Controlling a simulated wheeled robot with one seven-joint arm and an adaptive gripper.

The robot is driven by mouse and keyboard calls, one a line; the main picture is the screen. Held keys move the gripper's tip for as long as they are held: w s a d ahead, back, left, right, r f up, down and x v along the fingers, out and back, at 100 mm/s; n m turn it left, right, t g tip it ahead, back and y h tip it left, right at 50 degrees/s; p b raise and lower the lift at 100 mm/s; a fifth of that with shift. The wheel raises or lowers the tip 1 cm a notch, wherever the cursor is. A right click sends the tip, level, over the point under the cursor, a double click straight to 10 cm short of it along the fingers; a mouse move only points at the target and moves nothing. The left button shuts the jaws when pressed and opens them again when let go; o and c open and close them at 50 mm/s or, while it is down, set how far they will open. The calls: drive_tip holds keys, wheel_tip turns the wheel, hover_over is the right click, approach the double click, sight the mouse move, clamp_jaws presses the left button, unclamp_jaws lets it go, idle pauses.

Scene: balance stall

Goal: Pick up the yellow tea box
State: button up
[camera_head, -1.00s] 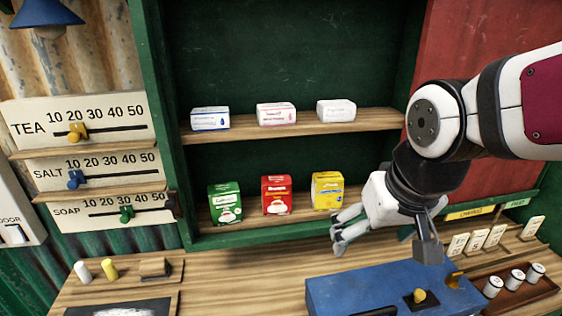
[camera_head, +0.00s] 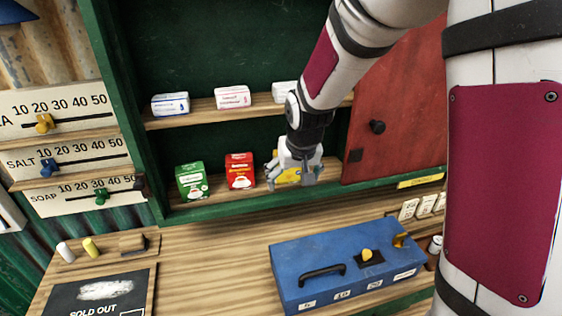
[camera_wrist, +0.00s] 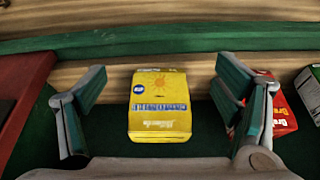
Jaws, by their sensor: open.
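The yellow tea box (camera_head: 289,176) stands on the lower shelf, right of the red box, mostly hidden behind my gripper (camera_head: 291,178) in the head view. In the wrist view the yellow tea box (camera_wrist: 160,106) sits between the two spread fingers of my gripper (camera_wrist: 161,100). There is a gap on each side of it, and neither finger seems to touch it. My gripper is open and empty.
A red box (camera_head: 240,171) and a green box (camera_head: 192,181) stand left of it on the same shelf. White boxes (camera_head: 232,97) stand on the shelf above. A red door (camera_head: 400,110) is close on the right. A blue cash box (camera_head: 335,262) sits on the counter below.

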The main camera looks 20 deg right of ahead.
sight(288, 182)
drive_tip(key=w, duration=0.5)
drive_tip(key=shift+w+d, duration=0.25)
drive_tip(key=shift+w, duration=0.15)
drive_tip(key=shift+w+f, duration=0.15)
drive_tip(key=shift+w, duration=0.15)
drive_tip(key=shift+w+f+p, duration=0.1)
drive_tip(key=shift+f+p, duration=0.2)
drive_tip(key=shift+f, duration=0.1)
drive_tip(key=c, duration=1.3)
